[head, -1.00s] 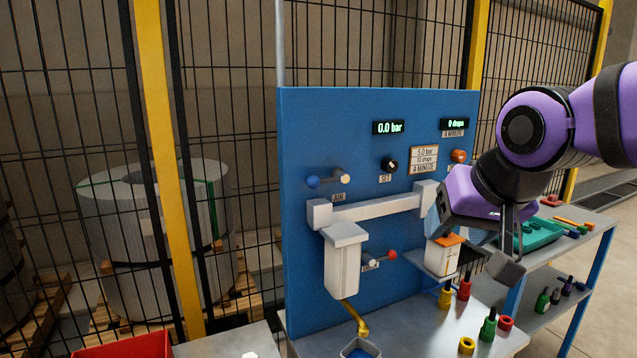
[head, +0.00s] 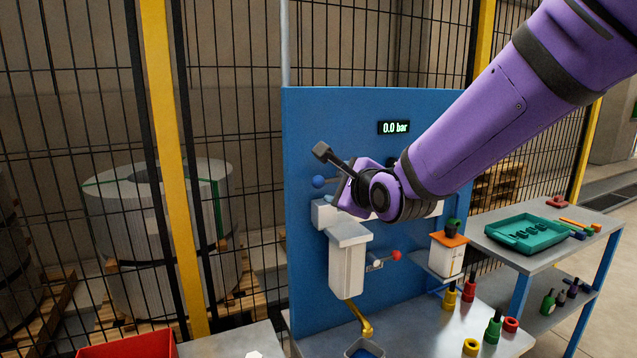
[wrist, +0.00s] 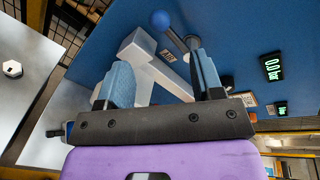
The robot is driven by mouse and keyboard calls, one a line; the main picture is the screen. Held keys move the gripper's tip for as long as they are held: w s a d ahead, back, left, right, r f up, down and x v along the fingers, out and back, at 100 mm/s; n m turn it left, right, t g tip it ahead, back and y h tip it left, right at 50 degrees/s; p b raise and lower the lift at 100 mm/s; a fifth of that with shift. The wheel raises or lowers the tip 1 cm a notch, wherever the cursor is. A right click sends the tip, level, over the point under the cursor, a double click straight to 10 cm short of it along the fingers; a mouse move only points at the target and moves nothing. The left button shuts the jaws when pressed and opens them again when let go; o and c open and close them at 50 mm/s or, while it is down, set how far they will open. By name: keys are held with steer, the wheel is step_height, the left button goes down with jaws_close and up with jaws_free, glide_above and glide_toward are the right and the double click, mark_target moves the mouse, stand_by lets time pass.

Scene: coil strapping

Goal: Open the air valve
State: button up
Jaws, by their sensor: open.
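The air valve's blue ball knob (head: 318,182) shows at the upper left of the blue panel, just beside my gripper. In the wrist view the same blue knob (wrist: 160,20) sits at the end of a short lever, by the AIR label (wrist: 168,55). My gripper (head: 327,177) is open in front of the panel, with the knob beyond its fingertips. In the wrist view the two blue-padded fingers (wrist: 163,76) stand apart with nothing held between them. The pressure display (head: 395,127) reads 0.0 bar. My arm hides the valve's pivot in the head view.
A white block filter unit (head: 347,262) hangs below the knob, with a red-knobbed lever (head: 396,255) beside it. A white box with an orange top (head: 447,256) stands to the right. A green tray (head: 530,232) lies on the side table.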

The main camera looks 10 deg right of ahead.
mark_target(321, 182)
steer(key=shift+x, duration=5.5)
jaws_close()
